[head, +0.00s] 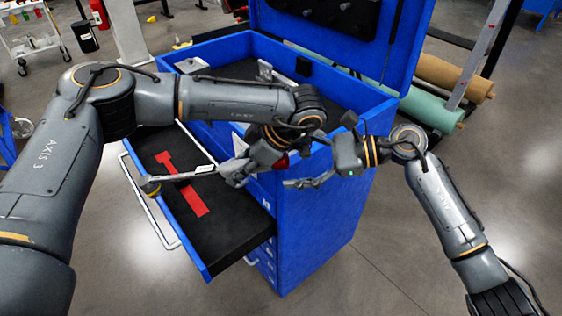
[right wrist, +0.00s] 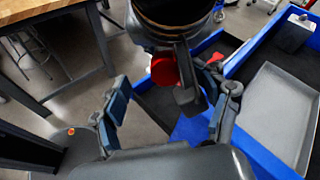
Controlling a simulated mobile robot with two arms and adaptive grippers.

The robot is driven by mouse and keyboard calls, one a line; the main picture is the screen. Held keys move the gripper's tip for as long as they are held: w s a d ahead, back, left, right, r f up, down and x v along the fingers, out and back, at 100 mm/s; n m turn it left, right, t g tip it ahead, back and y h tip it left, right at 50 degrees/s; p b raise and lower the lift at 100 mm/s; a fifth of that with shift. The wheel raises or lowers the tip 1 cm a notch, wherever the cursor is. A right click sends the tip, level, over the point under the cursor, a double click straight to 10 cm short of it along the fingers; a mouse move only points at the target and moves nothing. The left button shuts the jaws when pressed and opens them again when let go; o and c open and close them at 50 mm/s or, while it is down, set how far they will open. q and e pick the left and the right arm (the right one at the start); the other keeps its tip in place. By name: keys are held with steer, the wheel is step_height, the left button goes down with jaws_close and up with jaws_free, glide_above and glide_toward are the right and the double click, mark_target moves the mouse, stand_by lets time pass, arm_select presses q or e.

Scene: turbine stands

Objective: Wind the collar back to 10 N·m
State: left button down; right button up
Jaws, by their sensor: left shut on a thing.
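The torque wrench (head: 190,174) is a slim silver bar with a rounded head at its left end. My left gripper (head: 240,172) is shut on it and holds it above the open drawer. A red part (head: 281,163), seemingly the collar end of its handle, shows between my two grippers; a red part also shows in the right wrist view (right wrist: 165,68), partly behind a dark gripper part. My right gripper (head: 310,182) is open and empty, its blue-padded fingers (right wrist: 168,106) apart, with the red part beyond them. The collar's scale is too small to read.
The blue tool cabinet (head: 318,225) stands below my arms. Its open drawer (head: 235,240) has a black lining with a red wrench-shaped patch (head: 184,184). The raised lid (head: 412,45) stands behind. Rolls (head: 430,112) lie at the right. A wooden bench (right wrist: 45,50) shows at the left.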

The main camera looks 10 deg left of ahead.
steer(key=shift+o, duration=0.9)
steer(key=shift+w+r, duration=0.1)
steer(key=shift+d, duration=0.1)
steer(key=shift+v, duration=2.55)
steer(key=c, duration=0.4)
steer(key=shift+w+d+r+n, duration=0.15)
steer(key=shift+d+n, duration=0.25)
steer(key=shift+d, duration=0.3)
steer(key=shift+w+d+r+n, duration=0.15)
steer(key=shift+d+n, duration=0.25)
steer(key=shift+d, duration=0.3)
steer(key=shift+c, duration=0.4)
steer(key=shift+x, duration=4)
steer(key=shift+r, duration=0.1)
